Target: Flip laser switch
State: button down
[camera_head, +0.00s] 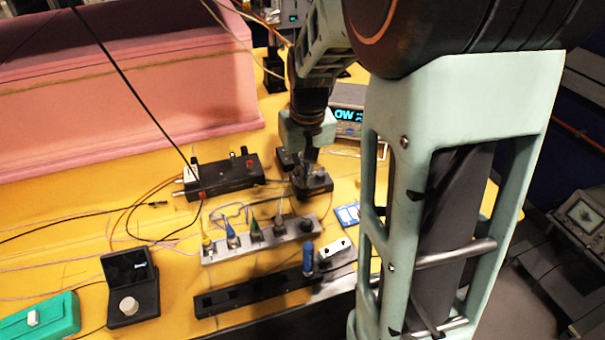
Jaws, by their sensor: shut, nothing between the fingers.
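My gripper (309,162) points down at the end of my arm, right of the picture's middle, with its fingers together and nothing between them. Its tips are just above a small black box (318,184) on the yellow table, which seems to have a small switch on top. I cannot tell whether the tips touch it. The fingers partly hide the top of this box, so the switch's position is unclear. No label marks it as the laser switch. A green box with a white knob or switch (34,318) is at the lower left.
A black box with red parts (225,178) stands left of my gripper. In front are a grey strip with coloured plugs (262,240) and a black rail (250,298). A black unit with knob (130,288) is at left. Loose cables cross the yellow table (60,220). Pink foam (130,80) stands behind.

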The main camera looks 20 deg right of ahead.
jog(key=shift+s+f, duration=0.3)
jog(key=shift+f, duration=0.15)
jog(key=shift+w+r, duration=0.25)
jog(key=shift+w, duration=0.4)
jog(key=shift+w+r+p, duration=0.1)
jog(key=shift+r+p, duration=0.05)
jog(key=shift+p, duration=0.2)
jog(key=shift+w+r+p, duration=0.2)
jog(key=shift+r+p, duration=0.4)
jog(key=shift+p, duration=0.05)
notch_tip(320, 180, up, 13)
jog(key=s+p, duration=0.2)
jog(key=shift+s, duration=0.25)
